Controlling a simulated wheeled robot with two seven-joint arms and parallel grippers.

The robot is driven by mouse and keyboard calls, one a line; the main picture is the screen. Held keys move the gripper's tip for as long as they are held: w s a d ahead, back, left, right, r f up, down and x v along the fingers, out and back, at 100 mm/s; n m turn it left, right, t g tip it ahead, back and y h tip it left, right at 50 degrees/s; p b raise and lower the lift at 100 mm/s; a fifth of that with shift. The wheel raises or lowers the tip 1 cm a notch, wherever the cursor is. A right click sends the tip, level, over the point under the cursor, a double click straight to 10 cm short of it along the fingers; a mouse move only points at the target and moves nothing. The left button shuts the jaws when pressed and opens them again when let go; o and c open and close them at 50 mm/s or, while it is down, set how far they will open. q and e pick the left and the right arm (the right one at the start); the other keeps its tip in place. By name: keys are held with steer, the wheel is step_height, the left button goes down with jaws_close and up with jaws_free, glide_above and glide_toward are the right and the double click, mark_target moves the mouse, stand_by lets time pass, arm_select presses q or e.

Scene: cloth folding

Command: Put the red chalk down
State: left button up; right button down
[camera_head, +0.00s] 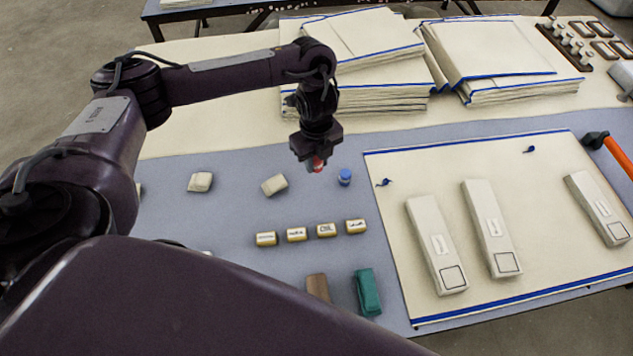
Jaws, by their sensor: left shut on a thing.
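The red chalk (317,165) is a small red piece between the fingers of my left gripper (315,161). My left gripper points down and is shut on it, and the fingers hide most of it. The gripper is over the grey-blue mat (230,220), just left of a small blue piece (345,177). I cannot tell whether the red chalk touches the mat. My right gripper is not in view.
Beige blocks (200,182) and (274,185) lie nearby. Several small labelled blocks (297,234) form a row in front. A green block (368,292) and a brown block (318,288) lie nearer. Stacked cloths (365,95) stand behind. Long white blocks (435,244) lie on the cloth at right.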

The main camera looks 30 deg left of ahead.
mark_target(316, 158)
arm_select(q)
step_height(316, 158, down, 8)
steer(key=shift+r, duration=0.15)
stand_by(0.4)
steer(key=shift+f, duration=0.2)
steer(key=o, duration=0.9)
steer(key=shift+o, duration=0.2)
steer(key=shift+r, duration=0.1)
step_height(316, 158, up, 12)
steer(key=shift+f+p, duration=0.1)
steer(key=shift+p, duration=0.55)
steer(key=shift+r, duration=0.3)
